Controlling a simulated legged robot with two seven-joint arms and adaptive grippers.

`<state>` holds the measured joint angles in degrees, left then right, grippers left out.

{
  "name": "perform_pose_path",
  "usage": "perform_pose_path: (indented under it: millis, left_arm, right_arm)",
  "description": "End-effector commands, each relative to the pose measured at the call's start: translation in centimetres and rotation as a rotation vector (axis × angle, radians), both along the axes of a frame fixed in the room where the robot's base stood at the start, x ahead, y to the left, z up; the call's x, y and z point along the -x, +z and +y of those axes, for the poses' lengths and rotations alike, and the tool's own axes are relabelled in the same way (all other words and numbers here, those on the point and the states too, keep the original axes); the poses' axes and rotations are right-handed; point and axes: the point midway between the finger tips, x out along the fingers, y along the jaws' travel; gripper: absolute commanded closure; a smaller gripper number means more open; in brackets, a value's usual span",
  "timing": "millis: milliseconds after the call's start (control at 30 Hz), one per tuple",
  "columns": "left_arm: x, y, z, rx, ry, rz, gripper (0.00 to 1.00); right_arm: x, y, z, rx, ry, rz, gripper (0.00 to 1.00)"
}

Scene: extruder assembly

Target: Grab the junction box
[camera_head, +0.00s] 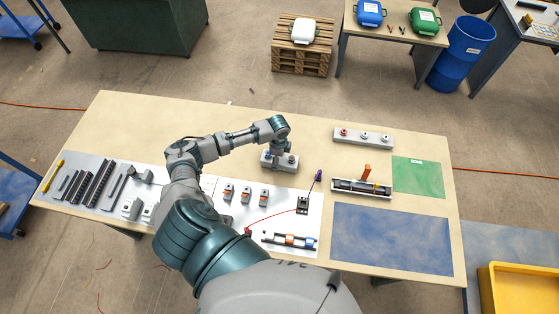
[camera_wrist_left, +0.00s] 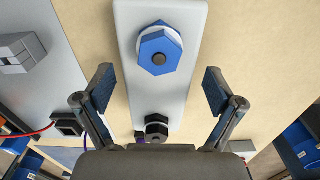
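A light grey box (camera_head: 290,168), apparently the junction box, lies on the table just beyond the white mat. In the left wrist view the box (camera_wrist_left: 153,95) is long and pale, with a large blue hexagonal fitting and a smaller black one on top. My left gripper (camera_head: 275,151) is over this box and hides part of it in the head view. In the wrist view the fingers of the left gripper (camera_wrist_left: 158,88) are spread wide, one on each side of the box, with gaps to it. The depth between fingertips and box is unclear. My right gripper is not in view.
A similar grey box (camera_head: 363,137) with several fittings stands to the right. A tray with an orange part (camera_head: 366,172), a green mat (camera_head: 418,177) and a blue mat (camera_head: 392,238) lie further right. A black part (camera_head: 303,204) with a red wire is near the box.

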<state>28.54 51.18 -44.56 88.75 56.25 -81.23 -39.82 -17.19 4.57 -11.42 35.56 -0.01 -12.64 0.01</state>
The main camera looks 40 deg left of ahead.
Motion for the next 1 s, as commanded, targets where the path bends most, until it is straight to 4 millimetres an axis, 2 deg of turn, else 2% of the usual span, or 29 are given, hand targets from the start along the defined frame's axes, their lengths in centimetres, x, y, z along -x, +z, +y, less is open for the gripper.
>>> perform_pose_path:
  millis: [33, 200, 267, 300, 667, 900, 933, 1000]
  left_arm:
    - [0.0, 0.0, 0.0, 0.000, 0.000, 0.000, 0.21]
    - [0.0, 0.1, -0.1, -0.001, 0.000, 0.000, 0.64]
    - [0.0, 0.1, -0.2, -0.001, 0.000, 0.000, 0.79]
    - [-0.1, 0.2, -0.2, -0.001, 0.000, -0.002, 0.83]
    - [-0.1, 0.7, -0.1, 0.002, 0.000, -0.003, 0.83]
    - [-0.2, 3.4, 0.0, 0.001, -0.001, -0.005, 0.83]
    - [-0.1, 3.8, -0.1, 0.002, -0.001, -0.003, 0.83]
    - [0.7, 3.7, -1.7, 0.003, -0.005, 0.000, 0.83]
  right_arm:
    - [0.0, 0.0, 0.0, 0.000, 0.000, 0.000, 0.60]
    - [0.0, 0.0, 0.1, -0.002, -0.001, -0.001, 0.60]
    - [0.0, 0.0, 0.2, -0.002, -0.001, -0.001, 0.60]
    - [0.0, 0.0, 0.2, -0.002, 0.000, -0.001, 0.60]
    - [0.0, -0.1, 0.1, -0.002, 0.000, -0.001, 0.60]
    - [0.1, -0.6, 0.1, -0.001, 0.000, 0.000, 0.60]
    - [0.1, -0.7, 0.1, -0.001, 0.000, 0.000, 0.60]
    - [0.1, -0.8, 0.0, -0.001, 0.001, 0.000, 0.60]
